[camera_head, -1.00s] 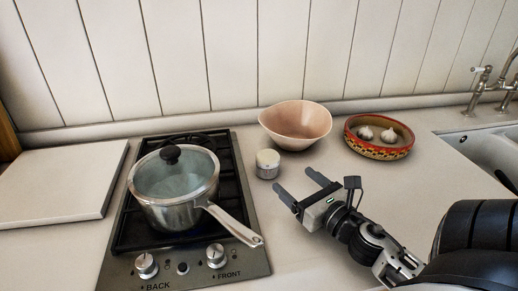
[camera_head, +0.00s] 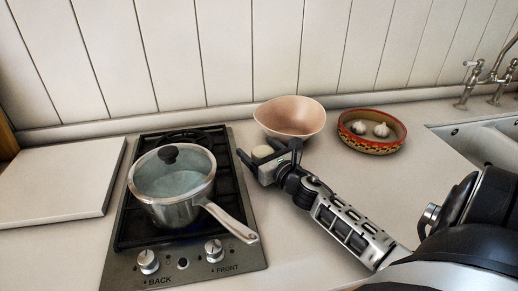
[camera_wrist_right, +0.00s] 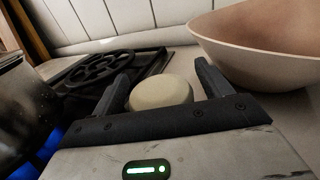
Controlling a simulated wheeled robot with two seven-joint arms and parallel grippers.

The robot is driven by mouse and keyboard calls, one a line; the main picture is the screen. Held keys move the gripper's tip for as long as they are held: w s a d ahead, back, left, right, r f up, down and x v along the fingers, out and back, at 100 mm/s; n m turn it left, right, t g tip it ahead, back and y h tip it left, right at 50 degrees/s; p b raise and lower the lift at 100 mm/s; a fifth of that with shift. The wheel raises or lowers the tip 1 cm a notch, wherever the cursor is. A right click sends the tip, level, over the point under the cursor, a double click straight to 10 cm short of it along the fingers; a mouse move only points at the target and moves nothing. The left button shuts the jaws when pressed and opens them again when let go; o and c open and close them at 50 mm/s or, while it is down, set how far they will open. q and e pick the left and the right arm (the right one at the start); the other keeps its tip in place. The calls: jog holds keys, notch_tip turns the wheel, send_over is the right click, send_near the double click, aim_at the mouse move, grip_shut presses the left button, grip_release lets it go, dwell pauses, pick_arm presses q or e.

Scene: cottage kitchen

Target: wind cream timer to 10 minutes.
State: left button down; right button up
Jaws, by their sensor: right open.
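The cream timer (camera_head: 263,152) stands on the counter between the hob and the pink bowl. In the head view it is partly hidden by my right gripper (camera_head: 258,157). In the right wrist view the timer's round cream top (camera_wrist_right: 161,92) shows between the two fingers of my right gripper (camera_wrist_right: 170,80). The fingers are open, one on each side of it; I cannot tell whether they touch it. The timer's lower part and its markings are hidden. My left gripper is not in view.
A lidded steel pot (camera_head: 173,188) stands on the hob (camera_head: 228,180), its handle pointing toward the front right. Blue flame shows under the pot in the wrist view. The pink bowl (camera_head: 290,117) is close behind the timer. A painted dish (camera_head: 371,146) with garlic stands further right.

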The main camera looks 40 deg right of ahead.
jog(key=c, duration=1)
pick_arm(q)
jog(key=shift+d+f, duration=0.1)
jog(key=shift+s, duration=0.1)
pick_arm(e)
jog(key=shift+h, duration=0.3)
jog(key=o, duration=1)
jog(key=shift+s, duration=0.1)
jog(key=s+b, duration=0.1)
jog(key=s, duration=0.4)
jog(key=s+a+b, duration=0.1)
jog(key=s, duration=0.4)
jog(key=s+a+b, duration=0.1)
jog(key=s, duration=0.4)
jog(key=shift+a+b, duration=0.2)
jog(key=shift+b, duration=0.1)
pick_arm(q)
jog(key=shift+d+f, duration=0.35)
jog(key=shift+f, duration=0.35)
pick_arm(e)
jog(key=shift+s, duration=0.3)
